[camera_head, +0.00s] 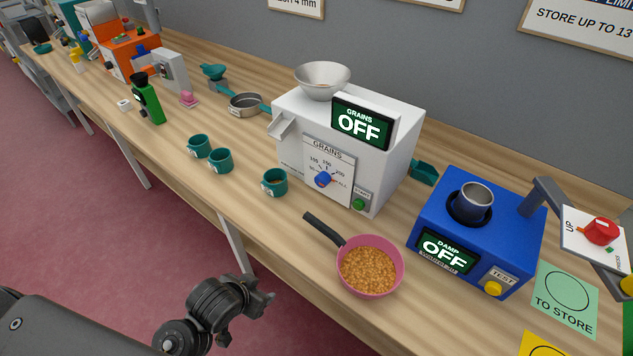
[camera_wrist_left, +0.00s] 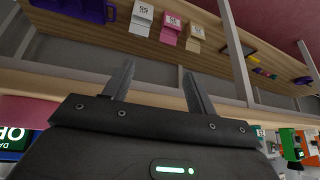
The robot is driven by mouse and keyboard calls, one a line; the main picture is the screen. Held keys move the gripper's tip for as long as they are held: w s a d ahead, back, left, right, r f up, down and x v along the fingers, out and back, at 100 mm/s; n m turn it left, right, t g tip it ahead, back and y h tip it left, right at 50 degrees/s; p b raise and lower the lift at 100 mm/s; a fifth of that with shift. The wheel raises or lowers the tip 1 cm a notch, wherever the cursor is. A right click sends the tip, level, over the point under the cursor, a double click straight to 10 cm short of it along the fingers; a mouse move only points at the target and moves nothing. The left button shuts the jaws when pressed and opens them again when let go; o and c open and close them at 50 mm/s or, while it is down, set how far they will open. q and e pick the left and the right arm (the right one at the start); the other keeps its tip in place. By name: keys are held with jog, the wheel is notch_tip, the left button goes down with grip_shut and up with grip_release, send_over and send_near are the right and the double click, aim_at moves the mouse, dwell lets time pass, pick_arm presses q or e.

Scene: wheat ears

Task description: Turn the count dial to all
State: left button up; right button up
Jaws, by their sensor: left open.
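The count dial (camera_head: 323,180) is a small blue knob with a red mark, on the front of the white grains machine (camera_head: 400,172). The scale around it has numbers and the word ALL at its right; the exact setting is too small to tell. The machine's screen (camera_head: 359,124) reads GRAINS OFF. My left gripper (camera_head: 265,297) is in front of the table's near edge, lower left of the dial and well apart from it. In the left wrist view its two fingers (camera_wrist_left: 160,78) are apart with nothing between them. My right gripper is not in view.
A pink pan of grain (camera_head: 369,267) with a dark handle and a teal cup (camera_head: 274,182) stand in front of the machine. A green button (camera_head: 358,204) is beside the dial. A blue damp meter (camera_head: 480,232) stands at right.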

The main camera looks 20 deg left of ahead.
pick_arm(q)
jog(key=w+r+t, duration=0.1)
jog(key=w, duration=0.1)
jog(key=w+r, duration=0.2)
jog(key=w, duration=0.1)
jog(key=w+d+r+t, duration=0.1)
jog(key=w, duration=0.1)
jog(key=shift+w+r+m+t+h, duration=0.25)
jog(key=shift+w+m+t+h, duration=0.05)
jog(key=shift+m, duration=0.1)
jog(key=m+t+h, duration=0.2)
jog(key=t+h, duration=0.1)
jog(key=t, duration=0.1)
send_near(319, 182)
jog(key=p+x, duration=0.2)
jog(key=x, duration=0.6)
jog(key=shift+w+d+f, duration=0.15)
jog(key=shift+w+d, duration=0.05)
jog(key=shift+w, duration=0.1)
jog(key=shift+c, duration=0.5)
jog(key=c, duration=0.9)
jog(key=shift+f+m, duration=0.1)
jog(key=shift+m, duration=0.2)
jog(key=shift+y+b, duration=0.3)
